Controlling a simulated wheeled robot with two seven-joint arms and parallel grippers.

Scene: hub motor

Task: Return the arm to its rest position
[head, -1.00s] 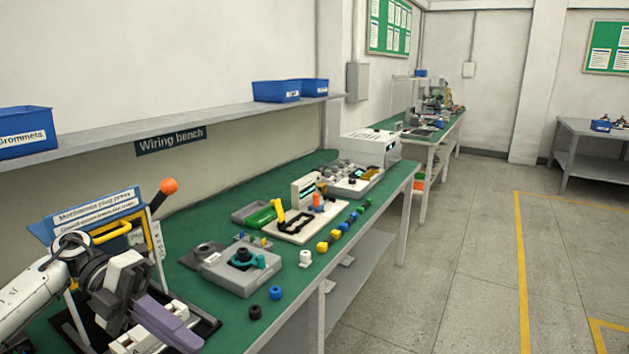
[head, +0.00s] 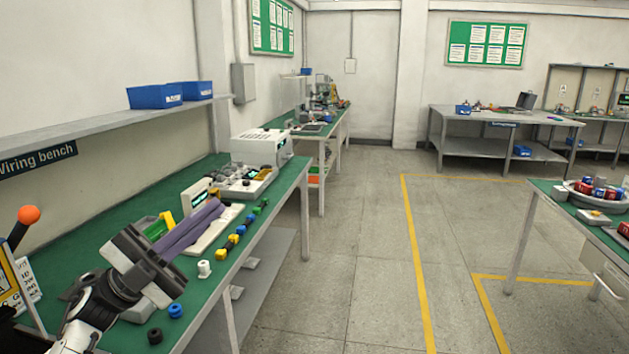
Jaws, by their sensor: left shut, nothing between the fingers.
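My left gripper (head: 190,230) is in the head view at the lower left, above the green wiring bench (head: 88,222). Its purple fingers are shut together with nothing between them and point up and to the right. The gripper and my white arm hide part of the grey fixture on the bench. My right gripper is not in view.
A row of small yellow, blue and green parts (head: 233,241) lies along the bench's front edge, with a white part (head: 204,269), a blue ring (head: 175,311) and a black ring (head: 155,336). A press lever with an orange knob (head: 29,215) stands at left. The floor (head: 370,270) is clear.

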